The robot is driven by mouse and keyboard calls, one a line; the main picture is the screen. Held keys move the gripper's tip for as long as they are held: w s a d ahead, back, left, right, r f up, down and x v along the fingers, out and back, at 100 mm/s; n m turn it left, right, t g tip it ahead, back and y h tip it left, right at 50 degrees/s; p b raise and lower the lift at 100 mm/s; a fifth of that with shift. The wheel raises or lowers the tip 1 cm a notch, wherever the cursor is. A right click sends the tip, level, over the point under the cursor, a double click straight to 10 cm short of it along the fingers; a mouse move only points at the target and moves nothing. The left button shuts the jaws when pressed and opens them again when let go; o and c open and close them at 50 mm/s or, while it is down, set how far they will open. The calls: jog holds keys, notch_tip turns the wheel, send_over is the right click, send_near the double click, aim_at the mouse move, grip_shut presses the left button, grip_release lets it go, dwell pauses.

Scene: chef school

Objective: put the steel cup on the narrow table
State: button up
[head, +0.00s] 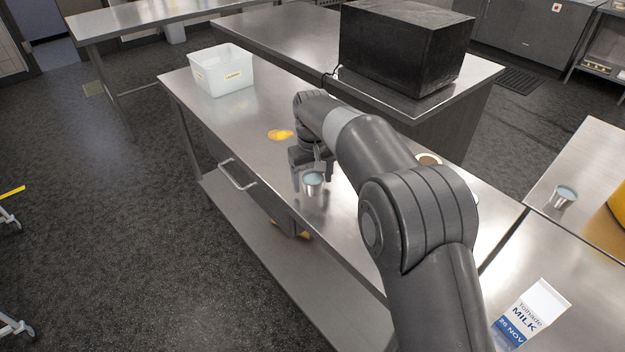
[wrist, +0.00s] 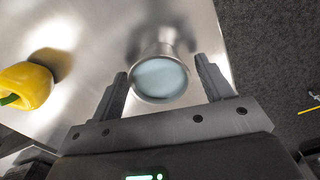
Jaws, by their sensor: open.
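A small steel cup (head: 313,184) with a pale blue inside stands upright on a long steel table (head: 245,120) with a drawer. My gripper (head: 312,168) is low over this table, right at the cup. In the wrist view the cup (wrist: 160,78) sits between the two fingers of my gripper (wrist: 161,70), which are apart with gaps on both sides. A second, similar steel cup (head: 563,196) stands on another steel table (head: 590,160) at the right. I cannot tell which table is the one called narrow.
A yellow pepper (wrist: 30,84) lies left of the cup in the wrist view. A white bin (head: 222,72) stands at the table's far end. A black box (head: 405,45) is on the table behind. A milk carton (head: 530,315) is at lower right. Dark floor lies left.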

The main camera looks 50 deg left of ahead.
aim_at(312, 177)
notch_tip(312, 177, up, 12)
jog(key=w+d+r+m, duration=0.2)
jog(key=w+d+r, duration=0.25)
jog(key=d, duration=0.35)
jog(key=w+d+r+m, duration=0.1)
jog(key=w+d+r, duration=0.3)
jog(key=w+d, duration=0.3)
jog(key=d+r+m+t+y, duration=0.1)
jog(key=d+r+m, duration=0.1)
jog(key=d, duration=0.8)
jog(key=d+r+m+t, duration=0.1)
jog(key=d+r+m, duration=0.1)
jog(key=d, duration=0.8)
jog(key=s+d+f+m+t, duration=0.1)
jog(key=s+d+m, duration=0.15)
jog(key=d, duration=0.75)
jog(key=s+d+m+t, duration=0.1)
jog(key=s+d, duration=0.2)
jog(key=d, duration=0.6)
jog(key=s+d+f+m, duration=0.2)
jog(key=s+d+f, duration=0.2)
jog(key=s+d, duration=0.2)
jog(key=s+d+f+m+t+h, duration=0.1)
jog(key=s+d+f+m, duration=0.1)
jog(key=s+d+f, duration=0.2)
jog(key=shift+s+d+t, duration=0.3)
jog(key=shift+s+d, duration=0.65)
jog(key=shift+s, duration=0.05)
